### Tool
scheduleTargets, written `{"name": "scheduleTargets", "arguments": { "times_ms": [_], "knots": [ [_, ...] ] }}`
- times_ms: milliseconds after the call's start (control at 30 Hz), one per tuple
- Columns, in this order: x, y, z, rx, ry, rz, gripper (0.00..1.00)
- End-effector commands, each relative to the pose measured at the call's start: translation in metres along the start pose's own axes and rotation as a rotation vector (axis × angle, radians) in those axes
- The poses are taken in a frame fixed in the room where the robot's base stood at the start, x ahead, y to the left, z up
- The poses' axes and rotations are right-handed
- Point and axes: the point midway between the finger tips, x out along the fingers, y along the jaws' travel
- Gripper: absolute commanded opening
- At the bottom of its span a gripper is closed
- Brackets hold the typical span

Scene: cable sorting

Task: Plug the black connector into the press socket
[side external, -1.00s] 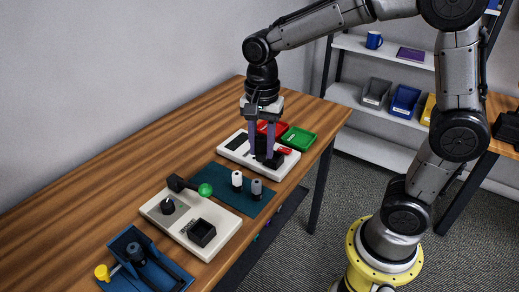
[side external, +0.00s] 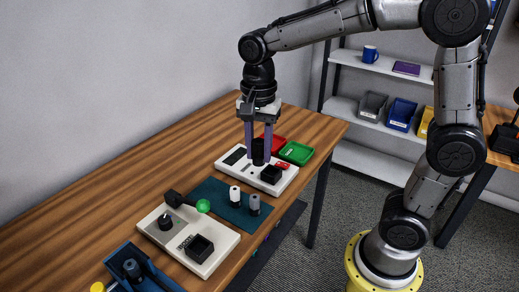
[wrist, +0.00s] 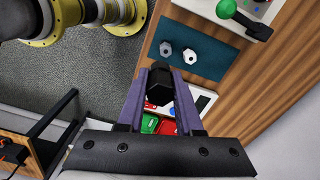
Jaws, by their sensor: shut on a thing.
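My gripper (side external: 258,150) is shut on the black connector (side external: 258,153), which hangs upright between two purple fingers over the white board (side external: 226,167) at the table's far end. The wrist view shows the connector (wrist: 159,88) between the fingertips. Just in front of it on that board is a black block (side external: 271,174). Another white board (side external: 222,257), nearer the camera, carries a black lever with a green ball (side external: 203,206), a round black post (side external: 165,222) and a square black open-topped box (side external: 199,248). I cannot tell which opening is the press socket.
A dark teal mat (side external: 215,190) with a white-topped (side external: 235,196) and a grey-topped piece (side external: 254,205) lies between the boards. Red (side external: 278,143) and green (side external: 297,153) trays stand behind. A blue fixture (side external: 160,277) is nearest the camera. The wall side of the table is clear.

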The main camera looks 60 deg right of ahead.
Motion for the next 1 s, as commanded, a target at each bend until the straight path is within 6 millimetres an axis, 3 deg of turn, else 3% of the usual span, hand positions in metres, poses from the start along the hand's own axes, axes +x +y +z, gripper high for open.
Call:
{"name": "scheduleTargets", "arguments": {
  "times_ms": [167,333,500,700,1000],
  "knots": [
    [0.001,-0.026,0.007,-0.014,-0.001,0.002,0.00],
    [0.019,-0.063,0.053,-0.129,0.000,0.004,0.00],
    [0.042,-0.084,0.110,-0.261,0.000,0.003,0.00],
    [0.061,-0.085,0.155,-0.368,0.000,0.002,0.00],
    [0.071,-0.082,0.168,-0.400,0.000,0.001,0.00]
  ]
}}
